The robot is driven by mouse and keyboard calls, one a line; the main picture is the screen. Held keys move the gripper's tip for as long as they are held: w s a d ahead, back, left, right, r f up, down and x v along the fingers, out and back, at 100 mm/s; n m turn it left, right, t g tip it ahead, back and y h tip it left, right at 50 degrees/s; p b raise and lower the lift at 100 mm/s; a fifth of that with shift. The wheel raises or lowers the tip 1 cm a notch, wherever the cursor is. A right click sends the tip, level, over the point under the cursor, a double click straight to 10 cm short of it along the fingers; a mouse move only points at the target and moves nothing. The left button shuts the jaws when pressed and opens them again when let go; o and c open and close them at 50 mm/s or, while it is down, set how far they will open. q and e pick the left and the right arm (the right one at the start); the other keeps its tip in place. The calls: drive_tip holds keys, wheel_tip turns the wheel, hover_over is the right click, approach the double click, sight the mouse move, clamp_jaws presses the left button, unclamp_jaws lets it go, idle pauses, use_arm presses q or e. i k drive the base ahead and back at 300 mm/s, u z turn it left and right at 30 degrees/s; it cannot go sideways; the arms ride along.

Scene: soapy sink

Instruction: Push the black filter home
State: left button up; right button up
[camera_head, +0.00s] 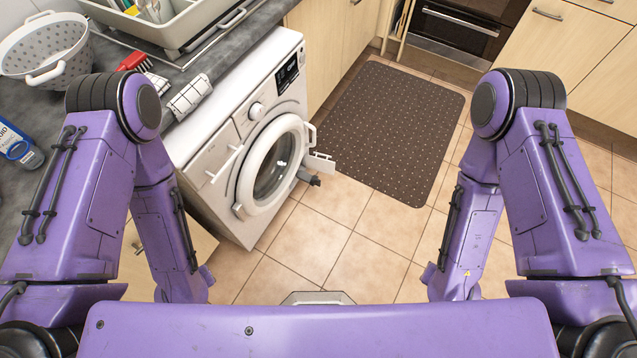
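A white washing machine (235,130) stands under the counter with its round door (272,170) closed or nearly so; I cannot tell which. At its lower front corner, a small white flap (320,162) hangs open. The black filter (308,178) sticks out beside and just below the flap, over the tiled floor. How deep it sits in its opening is hidden. Both my arms hang bent down at my sides, well apart from the filter. Neither gripper shows; their ends are cut off behind my own purple body.
A dark dotted mat (390,130) lies on the tiled floor (370,270) right of the machine. The floor in front is clear. The grey counter (90,130) at left holds a colander (45,50), a red brush (133,61), a cloth (190,96) and a bottle (18,145).

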sight(305, 177)
drive_tip(key=z, duration=1)
drive_tip(key=i, duration=0.4)
drive_tip(key=u, duration=2.25)
